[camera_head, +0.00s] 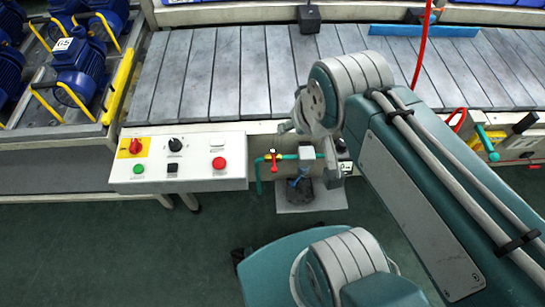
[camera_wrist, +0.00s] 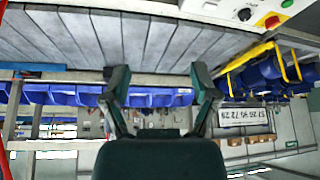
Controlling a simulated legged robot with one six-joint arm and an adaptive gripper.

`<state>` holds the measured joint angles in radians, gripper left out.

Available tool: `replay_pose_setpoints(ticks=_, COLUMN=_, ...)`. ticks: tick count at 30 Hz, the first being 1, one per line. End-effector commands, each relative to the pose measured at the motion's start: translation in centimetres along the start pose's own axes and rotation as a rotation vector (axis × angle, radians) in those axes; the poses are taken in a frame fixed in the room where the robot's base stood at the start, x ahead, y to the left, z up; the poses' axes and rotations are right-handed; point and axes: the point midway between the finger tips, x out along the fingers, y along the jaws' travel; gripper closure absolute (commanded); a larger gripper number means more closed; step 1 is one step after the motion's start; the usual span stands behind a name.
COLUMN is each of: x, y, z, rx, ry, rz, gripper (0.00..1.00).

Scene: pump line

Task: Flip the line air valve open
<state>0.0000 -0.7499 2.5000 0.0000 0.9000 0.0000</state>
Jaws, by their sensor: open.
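A small valve with a red and yellow handle (camera_head: 274,156) sits on a green air pipe (camera_head: 291,157) below the conveyor's front edge, just right of the control panel in the head view. I cannot tell the handle's exact setting at this size. My arm's wrist (camera_head: 318,98) is above and to the right of the valve, over the conveyor edge. In the wrist view my gripper (camera_wrist: 160,77) is open with nothing between its fingers. The valve cannot be made out in the wrist view, and the gripper's fingers are not clear in the head view.
The control panel (camera_head: 180,163) has several buttons and knobs. Blue pumps (camera_head: 78,62) stand on a rack at left with a yellow rail. The slatted conveyor (camera_head: 215,75) spans the back. A red hose (camera_head: 422,45) hangs at right. The floor (camera_head: 130,250) at front left is clear.

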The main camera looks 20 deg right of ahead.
Motion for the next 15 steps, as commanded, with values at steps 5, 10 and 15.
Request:
replay_pose_setpoints(ticks=5, x=0.3, y=0.0, z=-0.5, rx=-0.007, ry=-0.018, rz=-0.001, gripper=1.0)
replay_pose_setpoints(ticks=10, x=1.8, y=-0.2, z=-2.1, rx=-0.034, ry=-0.09, rz=-0.001, gripper=1.0)
replay_pose_setpoints(ticks=15, x=3.9, y=-0.5, z=-4.0, rx=-0.068, ry=-0.173, rz=-0.002, gripper=1.0)
